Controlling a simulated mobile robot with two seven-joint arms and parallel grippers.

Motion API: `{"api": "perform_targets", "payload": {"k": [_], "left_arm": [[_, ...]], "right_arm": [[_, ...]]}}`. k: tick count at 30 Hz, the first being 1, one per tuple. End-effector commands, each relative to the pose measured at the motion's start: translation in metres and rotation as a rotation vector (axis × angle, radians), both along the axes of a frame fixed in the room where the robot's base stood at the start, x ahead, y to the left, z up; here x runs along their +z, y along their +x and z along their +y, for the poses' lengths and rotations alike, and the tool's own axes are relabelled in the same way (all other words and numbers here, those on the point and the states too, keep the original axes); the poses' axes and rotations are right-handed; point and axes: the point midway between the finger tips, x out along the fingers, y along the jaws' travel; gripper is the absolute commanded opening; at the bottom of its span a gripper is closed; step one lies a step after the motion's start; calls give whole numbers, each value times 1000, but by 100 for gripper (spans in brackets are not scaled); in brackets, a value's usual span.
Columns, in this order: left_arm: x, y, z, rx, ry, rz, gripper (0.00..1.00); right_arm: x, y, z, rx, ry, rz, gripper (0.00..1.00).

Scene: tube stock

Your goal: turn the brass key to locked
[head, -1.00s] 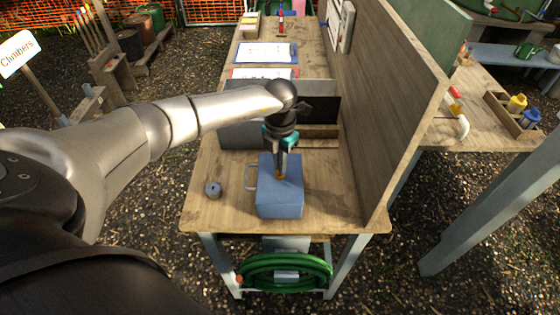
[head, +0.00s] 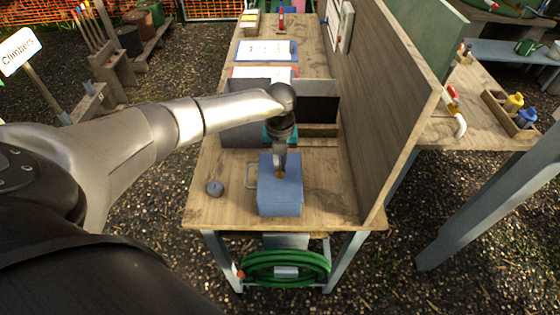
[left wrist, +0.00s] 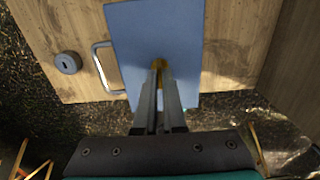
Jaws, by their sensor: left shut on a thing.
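A blue box (head: 280,197) with a pale side handle stands on the wooden bench. The brass key (head: 280,175) shows as a small yellow bit at the top of the box; it also shows in the left wrist view (left wrist: 160,64). My left gripper (head: 280,170) points down over the box and is shut on the key. In the left wrist view its two fingers (left wrist: 159,72) meet at the key, hiding most of it. The key's turn angle cannot be made out. My right gripper is not in view.
A small grey round piece (head: 215,188) lies on the bench (head: 335,205) left of the box. A grey divider (head: 318,108) stands behind my gripper. A tall wooden panel (head: 385,110) bounds the right side. A green hose (head: 285,267) hangs below.

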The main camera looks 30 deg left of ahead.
Motion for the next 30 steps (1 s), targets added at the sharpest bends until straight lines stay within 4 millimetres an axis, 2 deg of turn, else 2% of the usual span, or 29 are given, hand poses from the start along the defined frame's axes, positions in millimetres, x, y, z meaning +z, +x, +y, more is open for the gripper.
{"api": "perform_targets", "payload": {"k": [16, 17, 24, 30], "left_arm": [[0, 0, 0, 24, 1, -1, 0], [0, 0, 1, 24, 1, -1, 11], [0, 0, 0, 23, 0, 0, 38], [0, 0, 0, 22, 0, 0, 38]], "right_arm": [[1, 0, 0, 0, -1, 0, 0], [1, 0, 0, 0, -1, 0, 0], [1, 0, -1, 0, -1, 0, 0], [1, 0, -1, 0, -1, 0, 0]]}}
